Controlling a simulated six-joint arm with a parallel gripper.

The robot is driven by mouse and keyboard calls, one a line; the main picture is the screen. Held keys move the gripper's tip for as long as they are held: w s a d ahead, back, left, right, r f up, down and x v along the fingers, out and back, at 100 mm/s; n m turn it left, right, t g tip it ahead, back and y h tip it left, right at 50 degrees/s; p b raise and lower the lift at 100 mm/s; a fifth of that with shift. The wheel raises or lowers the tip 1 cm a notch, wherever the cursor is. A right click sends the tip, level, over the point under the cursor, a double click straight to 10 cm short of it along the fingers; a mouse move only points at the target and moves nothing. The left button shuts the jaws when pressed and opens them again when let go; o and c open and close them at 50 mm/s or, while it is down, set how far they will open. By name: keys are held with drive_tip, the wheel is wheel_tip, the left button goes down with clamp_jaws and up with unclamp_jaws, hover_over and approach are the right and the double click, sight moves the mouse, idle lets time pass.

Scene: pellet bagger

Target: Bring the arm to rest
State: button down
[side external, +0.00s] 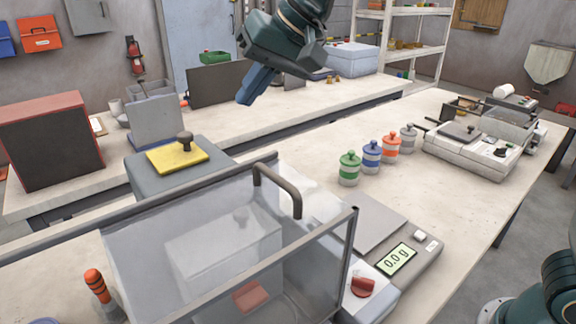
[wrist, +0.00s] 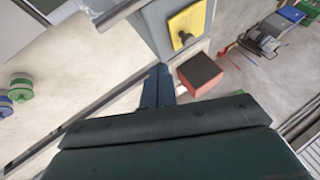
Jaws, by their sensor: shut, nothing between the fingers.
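My gripper (side external: 257,84) hangs in the air above the tables in the upper middle of the side external view, with its blue fingers pointing down and left. The fingers are together and hold nothing. In the wrist view the gripper (wrist: 157,88) also shows its blue fingers closed side by side. It touches nothing that I can see. The nearer worktable (side external: 420,205) lies below and to the right of it.
A clear-walled box with a handle (side external: 278,185) stands at the front beside a scale reading 0.0 g (side external: 398,262). A yellow plate with a black knob (side external: 177,157) lies on a grey block. Several lidded jars (side external: 372,156) and a sealing machine (side external: 470,145) stand on the right.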

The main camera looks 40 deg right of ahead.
drive_tip(key=v, duration=0.3)
drive_tip(key=shift+r, duration=0.1)
drive_tip(key=shift+s+d, duration=0.1)
drive_tip(key=shift+d, duration=0.05)
drive_tip(key=s+d+f+h, duration=0.1)
drive_tip(key=s+d+f, duration=0.3)
drive_tip(key=s+d, duration=0.2)
drive_tip(key=s+d+f+n+h, duration=0.1)
drive_tip(key=s+d+f, duration=0.4)
drive_tip(key=s, duration=0.6)
drive_tip(key=s+d+f+h, duration=0.2)
drive_tip(key=s+d+f, duration=0.3)
drive_tip(key=s+d, duration=0.4)
drive_tip(key=shift+d+n, duration=0.2)
drive_tip(key=shift+n, duration=0.2)
